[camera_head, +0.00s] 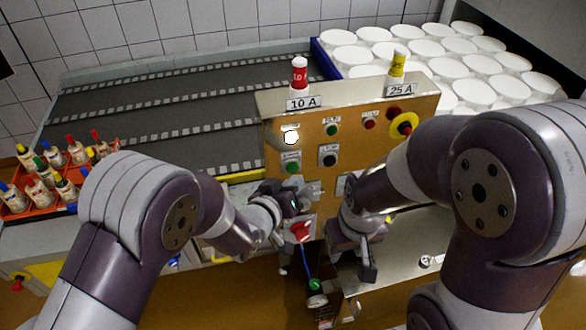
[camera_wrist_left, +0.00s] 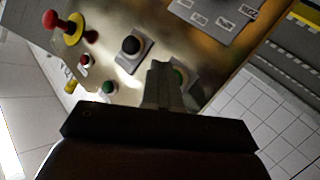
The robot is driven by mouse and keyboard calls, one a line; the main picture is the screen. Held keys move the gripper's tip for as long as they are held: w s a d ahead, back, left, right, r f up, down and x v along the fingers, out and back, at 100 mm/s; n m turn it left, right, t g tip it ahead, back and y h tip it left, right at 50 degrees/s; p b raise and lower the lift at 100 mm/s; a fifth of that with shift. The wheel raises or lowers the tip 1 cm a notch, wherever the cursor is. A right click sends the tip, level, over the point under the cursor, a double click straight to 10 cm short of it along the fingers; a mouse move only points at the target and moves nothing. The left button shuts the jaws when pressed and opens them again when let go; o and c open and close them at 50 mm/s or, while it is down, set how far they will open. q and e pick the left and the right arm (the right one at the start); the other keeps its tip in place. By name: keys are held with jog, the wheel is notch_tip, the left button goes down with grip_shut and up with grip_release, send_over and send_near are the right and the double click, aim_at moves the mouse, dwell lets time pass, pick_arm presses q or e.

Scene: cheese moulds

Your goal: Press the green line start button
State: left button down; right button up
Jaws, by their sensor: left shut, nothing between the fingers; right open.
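The control panel (camera_head: 262,110) stands in front of the belts, with several buttons on its face. A larger green button (camera_head: 292,168) sits on a plate at its lower left, beside a black button (camera_head: 330,160). My left gripper (camera_head: 290,203) is shut and empty, just below the green button in the head view. In the left wrist view its closed fingers (camera_wrist_left: 160,78) partly cover the green button (camera_wrist_left: 179,77); I cannot tell whether they touch it. The black button (camera_wrist_left: 130,45) is fully visible there. My right gripper (camera_head: 353,262) is open and empty, lower right of the left one.
A small green button (camera_head: 332,129), a red button (camera_head: 369,124) and a red-and-yellow emergency stop (camera_head: 404,124) are also on the panel. An orange crate (camera_head: 14,213) is at left.

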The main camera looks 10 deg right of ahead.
pick_arm(q)
jog(key=shift+w, duration=0.15)
dwell(0.8)
jog(key=shift+w, duration=0.3)
